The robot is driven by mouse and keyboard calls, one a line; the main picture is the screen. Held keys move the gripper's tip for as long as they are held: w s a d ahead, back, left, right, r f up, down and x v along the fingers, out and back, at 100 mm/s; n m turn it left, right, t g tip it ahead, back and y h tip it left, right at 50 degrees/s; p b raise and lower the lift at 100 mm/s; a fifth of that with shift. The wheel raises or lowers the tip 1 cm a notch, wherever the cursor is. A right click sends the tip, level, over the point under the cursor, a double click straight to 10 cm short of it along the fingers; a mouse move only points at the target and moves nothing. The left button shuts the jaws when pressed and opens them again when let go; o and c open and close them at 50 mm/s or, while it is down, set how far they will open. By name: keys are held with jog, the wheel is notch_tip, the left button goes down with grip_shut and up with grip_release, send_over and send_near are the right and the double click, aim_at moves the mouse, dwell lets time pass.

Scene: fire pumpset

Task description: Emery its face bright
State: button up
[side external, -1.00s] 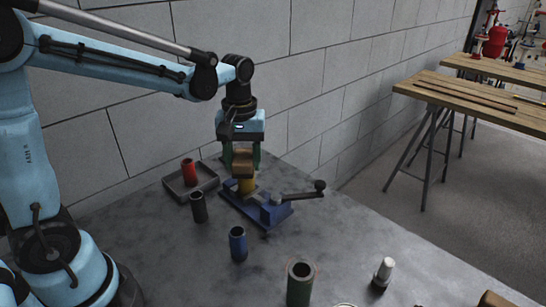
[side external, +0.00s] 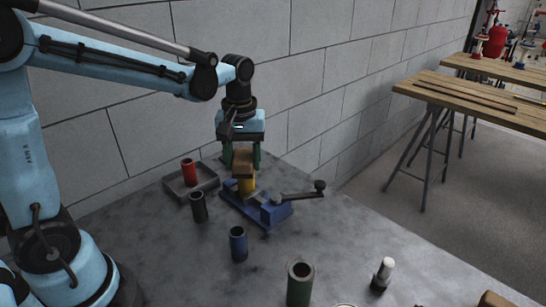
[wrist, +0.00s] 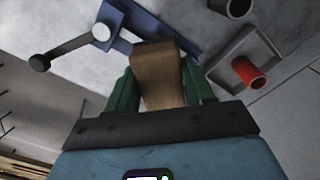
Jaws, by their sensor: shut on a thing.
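My gripper (side external: 242,156) has green fingers shut on a brown block (side external: 243,164), seen also in the wrist view (wrist: 160,75) between the fingers. The block is at the top of a yellow cylinder (side external: 247,188), which stands upright in a blue vise (side external: 268,210). Whether the block touches the cylinder's top face is not clear. The block hides that face in both views. The vise, with its dark-knobbed handle, also shows in the wrist view (wrist: 125,22).
A grey tray (side external: 208,187) holding a red tube (side external: 189,172) is left of the vise. A black tube (side external: 199,207), a blue tube (side external: 238,244) and a green tube (side external: 300,285) stand in front. A white-topped piece (side external: 383,274) stands right. Bare table lies between them.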

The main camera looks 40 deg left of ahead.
jog(key=shift+w+a, duration=0.1)
dwell(0.4)
jog(key=shift+w+a, duration=1.9)
dwell(3.8)
jog(key=shift+s+d, duration=2)
jog(key=shift+r, duration=0.15)
